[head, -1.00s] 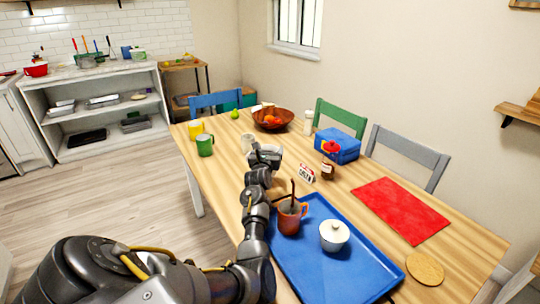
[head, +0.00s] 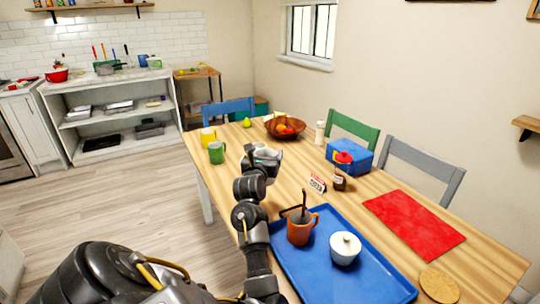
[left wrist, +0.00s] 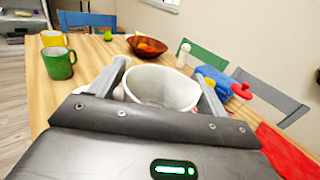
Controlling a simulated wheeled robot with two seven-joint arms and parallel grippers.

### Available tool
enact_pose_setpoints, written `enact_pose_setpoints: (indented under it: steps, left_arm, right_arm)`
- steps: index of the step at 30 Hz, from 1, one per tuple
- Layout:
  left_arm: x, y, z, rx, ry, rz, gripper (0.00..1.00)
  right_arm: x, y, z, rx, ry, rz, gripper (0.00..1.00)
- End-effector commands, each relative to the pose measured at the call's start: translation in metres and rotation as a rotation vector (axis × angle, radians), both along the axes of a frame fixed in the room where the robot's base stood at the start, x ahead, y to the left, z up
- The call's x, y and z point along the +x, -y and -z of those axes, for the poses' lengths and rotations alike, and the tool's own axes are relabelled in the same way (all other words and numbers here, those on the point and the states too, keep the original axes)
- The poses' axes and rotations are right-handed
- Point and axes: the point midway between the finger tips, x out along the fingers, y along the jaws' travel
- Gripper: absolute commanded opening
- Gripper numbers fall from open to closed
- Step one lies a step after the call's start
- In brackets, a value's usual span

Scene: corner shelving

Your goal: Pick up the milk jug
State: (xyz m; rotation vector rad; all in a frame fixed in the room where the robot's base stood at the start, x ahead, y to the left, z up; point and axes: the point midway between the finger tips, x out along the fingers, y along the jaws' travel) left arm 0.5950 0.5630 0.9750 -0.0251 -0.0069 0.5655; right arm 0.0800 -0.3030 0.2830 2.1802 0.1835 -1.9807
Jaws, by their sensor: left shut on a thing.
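The milk jug (left wrist: 163,85) is a white, round, open-topped vessel. In the left wrist view it sits between the two fingers of my left gripper (left wrist: 163,92), which is shut on it. Its lower part is hidden by the gripper body. In the head view my left gripper (head: 262,157) is over the near-left part of the table, and only a little of the white jug shows around it. Whether the jug is clear of the tabletop cannot be told. My right gripper is not in view.
Left of the jug are a green mug (head: 216,153) and a yellow mug (head: 208,136). A fruit bowl (head: 286,128) is behind.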

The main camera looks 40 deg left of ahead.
Motion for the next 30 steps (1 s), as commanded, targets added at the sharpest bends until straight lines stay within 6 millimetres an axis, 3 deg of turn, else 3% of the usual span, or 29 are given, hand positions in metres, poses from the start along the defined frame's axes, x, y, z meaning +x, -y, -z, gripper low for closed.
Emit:
enact_pose_setpoints:
  steps: [12, 30]
  left_arm:
    - [-0.019, 0.005, -0.011, 0.003, 0.003, 0.0, 0.21]
    - [-0.023, 0.006, -0.012, 0.001, 0.002, 0.0, 0.21]
  right_arm:
    - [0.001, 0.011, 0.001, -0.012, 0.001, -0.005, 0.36]
    - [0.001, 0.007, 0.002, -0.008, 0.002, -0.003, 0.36]
